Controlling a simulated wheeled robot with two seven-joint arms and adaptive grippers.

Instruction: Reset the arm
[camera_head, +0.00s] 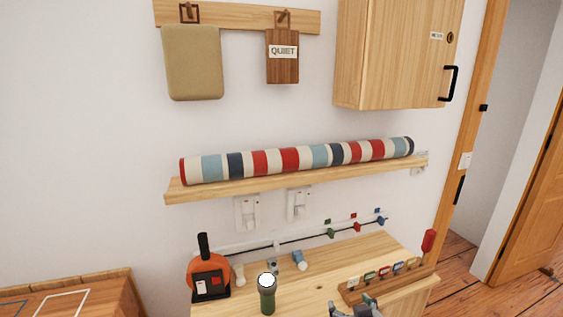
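A dark grey gripper (356,308), which I take to be my right one, shows at the bottom edge, right of centre. Only its top part is in view, over the front of the wooden cabinet top (325,285). The frame edge cuts it off, so I cannot tell whether it is open or shut, or whether it holds anything. It appears close to the wooden rack (388,283) with small coloured tags. My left gripper is not in view.
A green flashlight (267,298) and an orange-black object (208,275) stand on the cabinet top. Above are a shelf (300,182) with a striped roll (290,160), and a wall cabinet (395,55) with a black handle. A doorway opens at right.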

